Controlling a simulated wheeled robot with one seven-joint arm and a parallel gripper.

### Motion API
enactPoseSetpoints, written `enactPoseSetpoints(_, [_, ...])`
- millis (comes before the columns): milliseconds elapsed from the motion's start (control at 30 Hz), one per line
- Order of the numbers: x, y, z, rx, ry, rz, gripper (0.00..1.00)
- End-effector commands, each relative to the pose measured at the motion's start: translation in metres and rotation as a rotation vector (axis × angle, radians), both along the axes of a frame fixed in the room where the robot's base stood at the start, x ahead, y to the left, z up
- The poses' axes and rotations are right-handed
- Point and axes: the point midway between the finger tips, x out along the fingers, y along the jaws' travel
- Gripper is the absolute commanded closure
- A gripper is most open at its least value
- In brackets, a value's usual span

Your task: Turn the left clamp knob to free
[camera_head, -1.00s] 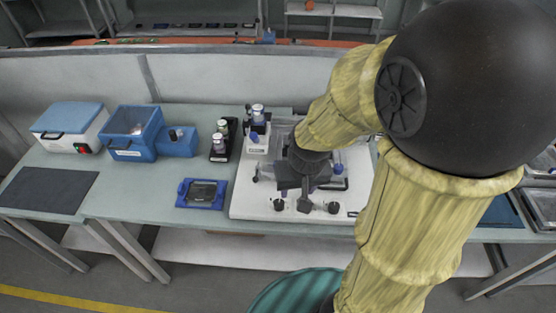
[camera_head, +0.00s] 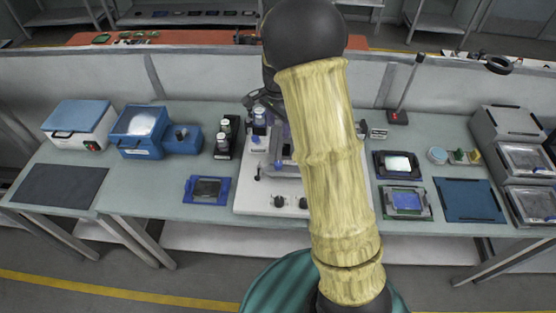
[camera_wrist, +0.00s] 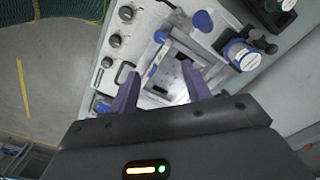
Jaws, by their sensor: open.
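A white fixture station (camera_head: 245,200) stands mid-table, partly covered by my arm in the head view. It shows close up in the wrist view, with blue knobs (camera_wrist: 160,37) (camera_wrist: 203,20) beside a clear-walled central frame (camera_wrist: 172,75). Which knob is the left clamp knob is not clear. Black round knobs (camera_wrist: 114,41) line the station's front edge; two of them (camera_head: 279,202) show in the head view. My gripper (camera_wrist: 158,75) is open, its two purple fingers apart over the frame, with nothing seen held. In the head view the gripper is mostly hidden behind my arm.
Blue-capped bottles (camera_wrist: 242,56) stand close by the frame, and a black bottle rack (camera_head: 226,138) is left of the station. A blue tray (camera_head: 206,189) lies at front left. Dark framed trays (camera_head: 405,201) and a blue mat (camera_head: 468,200) lie to the right.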

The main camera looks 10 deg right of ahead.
Motion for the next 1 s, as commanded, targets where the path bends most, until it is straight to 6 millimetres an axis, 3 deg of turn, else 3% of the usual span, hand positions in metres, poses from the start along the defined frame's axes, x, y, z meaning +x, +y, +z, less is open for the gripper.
enactPoseSetpoints(267, [0.0, 0.0, -0.015, 0.0, 0.002, 0.002, 0.52])
enactPoseSetpoints(1000, [-0.001, 0.0, -0.134, 0.001, 0.003, 0.003, 0.52])
